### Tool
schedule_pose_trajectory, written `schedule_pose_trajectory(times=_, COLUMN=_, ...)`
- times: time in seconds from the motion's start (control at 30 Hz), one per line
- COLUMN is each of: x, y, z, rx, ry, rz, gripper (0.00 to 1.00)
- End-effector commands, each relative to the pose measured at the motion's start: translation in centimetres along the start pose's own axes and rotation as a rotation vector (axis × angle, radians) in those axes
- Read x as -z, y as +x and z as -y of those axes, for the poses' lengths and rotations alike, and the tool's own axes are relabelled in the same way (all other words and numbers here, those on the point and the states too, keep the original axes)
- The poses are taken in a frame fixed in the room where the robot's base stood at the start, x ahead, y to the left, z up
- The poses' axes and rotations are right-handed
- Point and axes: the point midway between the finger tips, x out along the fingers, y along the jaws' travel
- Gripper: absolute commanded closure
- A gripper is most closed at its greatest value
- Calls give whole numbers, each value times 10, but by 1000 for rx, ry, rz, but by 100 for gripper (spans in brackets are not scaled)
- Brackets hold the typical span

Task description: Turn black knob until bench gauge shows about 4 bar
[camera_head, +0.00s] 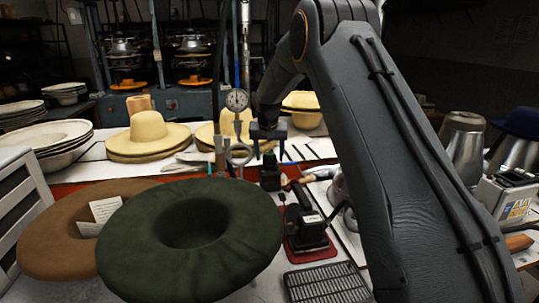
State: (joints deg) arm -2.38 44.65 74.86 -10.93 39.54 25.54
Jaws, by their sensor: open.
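A round white-faced dial gauge (237,99) stands on an upright pipe left of my arm. Its face is too small to read the needle. A dark knob-like part (270,174) sits low on the bench side, just below my gripper; I cannot tell for certain that it is the black knob. My gripper (269,149) points down, open, with its fingers above this dark part. The gap between them is too small to judge, and no contact can be made out. My arm comes down from the upper right.
A dark green hat (190,238) and a brown hat (55,232) fill the front left. A black iron (306,228) stands on a red mat, with a black grate (328,284) in front. Straw hats (148,137) lie behind. Metal hat forms (462,148) stand at right.

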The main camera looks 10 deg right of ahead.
Motion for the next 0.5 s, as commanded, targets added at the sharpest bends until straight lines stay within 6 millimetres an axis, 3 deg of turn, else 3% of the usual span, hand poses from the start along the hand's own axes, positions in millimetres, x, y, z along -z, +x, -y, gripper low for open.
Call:
schedule_pose_trajectory(times=0.13, x=0, y=0, z=0, rx=0, ry=0, rz=0, gripper=43)
schedule_pose_trajectory(times=0.37, x=0, y=0, z=0, rx=0, ry=0, rz=0, gripper=81)
schedule_pose_trajectory(times=0.5, x=0, y=0, z=0, rx=-2, ry=4, rz=0, gripper=82)
